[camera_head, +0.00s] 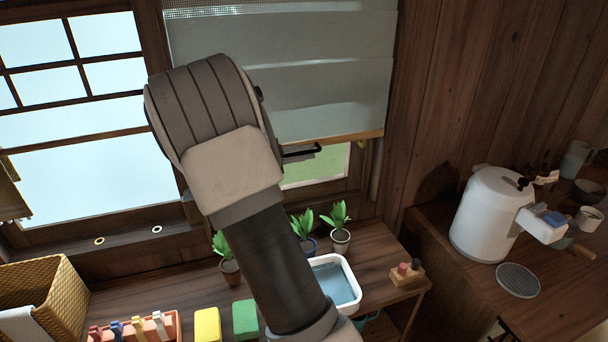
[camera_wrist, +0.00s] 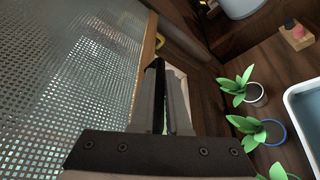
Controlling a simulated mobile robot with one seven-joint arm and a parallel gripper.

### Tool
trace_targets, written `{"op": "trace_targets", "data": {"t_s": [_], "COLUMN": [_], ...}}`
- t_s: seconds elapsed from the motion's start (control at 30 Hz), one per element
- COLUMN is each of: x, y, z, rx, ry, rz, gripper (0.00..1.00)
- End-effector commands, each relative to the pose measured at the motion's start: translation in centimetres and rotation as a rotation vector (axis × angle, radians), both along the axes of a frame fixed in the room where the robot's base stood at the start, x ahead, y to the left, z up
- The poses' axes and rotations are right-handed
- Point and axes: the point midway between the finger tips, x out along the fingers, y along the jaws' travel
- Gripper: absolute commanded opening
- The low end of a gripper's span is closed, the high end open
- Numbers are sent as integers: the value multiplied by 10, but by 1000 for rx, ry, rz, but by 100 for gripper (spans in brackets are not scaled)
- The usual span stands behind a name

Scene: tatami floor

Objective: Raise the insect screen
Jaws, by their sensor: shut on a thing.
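The insect screen (camera_head: 325,95) hangs over the right window in the head view as a pale grey panel with folds across it. A wooden bar (camera_head: 348,137) runs along its bottom edge, with a strip of open window below. In the wrist view its mesh (camera_wrist: 60,85) fills the left side, and the bar (camera_wrist: 146,58) runs beside my fingers. My gripper (camera_wrist: 167,72) is shut at this bottom edge; the exact contact is hidden. In the head view my arm covers the screen's lower left part, and only a dark fingertip (camera_head: 302,151) shows under the bar.
A yellow ring (camera_head: 362,143) is at the bar's right end. Below stand potted plants (camera_head: 340,222), a white basin (camera_head: 348,284), sponges (camera_head: 207,325) and a wicker basket (camera_head: 65,300). A white kettle-like pot (camera_head: 485,215) is on the right counter.

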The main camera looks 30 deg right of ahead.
Motion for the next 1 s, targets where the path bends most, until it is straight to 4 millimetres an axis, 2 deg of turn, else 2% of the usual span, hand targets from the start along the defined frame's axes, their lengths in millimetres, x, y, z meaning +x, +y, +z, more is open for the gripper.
{"op": "trace_targets", "data": {"t_s": [0.03, 0.3, 0.5, 0.7, 0.83, 1.0], "x": [1, 1, 1, 1, 0, 1], "y": [1, 0, 0, 0, 0, 0], "z": [30, 126, 187, 229, 245, 255], "rx": [-2, -2, -1, -1, -2, -2], "ry": [-10, -8, -7, -5, -2, -2], "rz": [2, 1, 2, 0, 1, 1], "gripper": [0, 0, 0, 0, 0, 0]}}
